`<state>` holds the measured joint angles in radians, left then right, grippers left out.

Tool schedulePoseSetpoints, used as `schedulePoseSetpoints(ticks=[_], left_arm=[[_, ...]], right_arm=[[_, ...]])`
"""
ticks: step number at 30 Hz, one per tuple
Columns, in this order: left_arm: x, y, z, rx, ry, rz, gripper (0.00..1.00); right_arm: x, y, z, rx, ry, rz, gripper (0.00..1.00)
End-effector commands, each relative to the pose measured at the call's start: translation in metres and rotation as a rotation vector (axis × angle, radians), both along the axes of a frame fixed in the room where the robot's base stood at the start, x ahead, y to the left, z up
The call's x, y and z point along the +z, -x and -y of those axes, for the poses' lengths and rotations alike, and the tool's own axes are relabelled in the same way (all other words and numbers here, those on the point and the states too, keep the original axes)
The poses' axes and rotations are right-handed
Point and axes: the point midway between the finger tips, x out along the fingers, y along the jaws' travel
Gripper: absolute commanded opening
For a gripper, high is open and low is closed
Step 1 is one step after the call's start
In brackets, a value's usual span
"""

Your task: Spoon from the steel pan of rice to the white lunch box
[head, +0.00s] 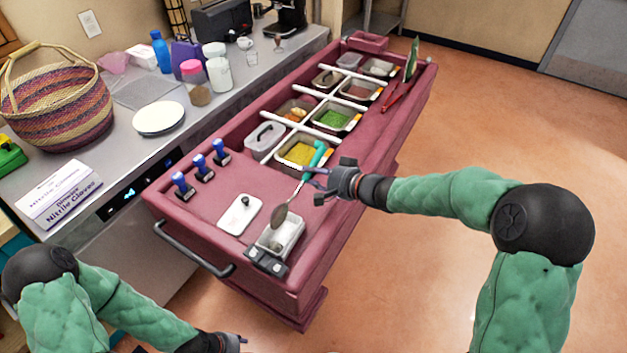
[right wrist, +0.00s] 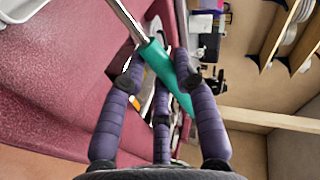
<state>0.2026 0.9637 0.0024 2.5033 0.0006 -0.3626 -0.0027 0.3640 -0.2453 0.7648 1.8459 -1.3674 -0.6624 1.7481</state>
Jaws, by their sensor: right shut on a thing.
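My right gripper (head: 322,180) is shut on the teal handle of a spoon (head: 318,157). In the right wrist view the teal handle (right wrist: 160,68) lies between my purple fingers (right wrist: 160,85). The spoon's dark bowl (head: 279,216) hangs low at the back rim of the white lunch box (head: 292,239); I cannot tell whether they touch, or what the bowl carries. Something small and greyish shows inside the box. The steel pan of yellow rice (head: 281,158) sits in the cart behind the spoon. My left gripper (head: 232,342) is at the bottom edge, its fingers unclear.
The lunch box stands by a grey device with dark pads (head: 266,261), beside a white lid (head: 240,214). Several blue-topped items (head: 221,152) line the cart's left side. Other food pans, including a green one (head: 333,119), fill the cart's far part. A counter runs along the left.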

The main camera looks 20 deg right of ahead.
Motion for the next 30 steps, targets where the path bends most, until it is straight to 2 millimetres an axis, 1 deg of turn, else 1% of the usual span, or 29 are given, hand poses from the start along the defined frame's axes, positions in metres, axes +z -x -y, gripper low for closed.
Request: schedulePoseSetpoints(ticks=[1, 17, 21, 30], left_arm=[[-0.01, 0.0, 0.0, 0.0, 0.0, 0.0, 0.4], [-0.046, 0.0, 0.0, 0.0, 0.0, 0.0, 0.4], [-0.029, 0.0, 0.0, 0.0, 0.0, 0.0, 0.4], [-0.005, 0.0, 0.0, 0.0, 0.0, 0.0, 0.4]], right_arm=[[-0.005, 0.0, 0.001, 0.005, -0.008, 0.012, 0.0], [-0.006, 0.0, 0.002, 0.041, -0.067, 0.09, 0.0], [0.003, 0.0, 0.001, 0.031, -0.055, 0.07, 0.0], [0.005, 0.0, 0.0, 0.01, -0.016, 0.019, 0.0]])
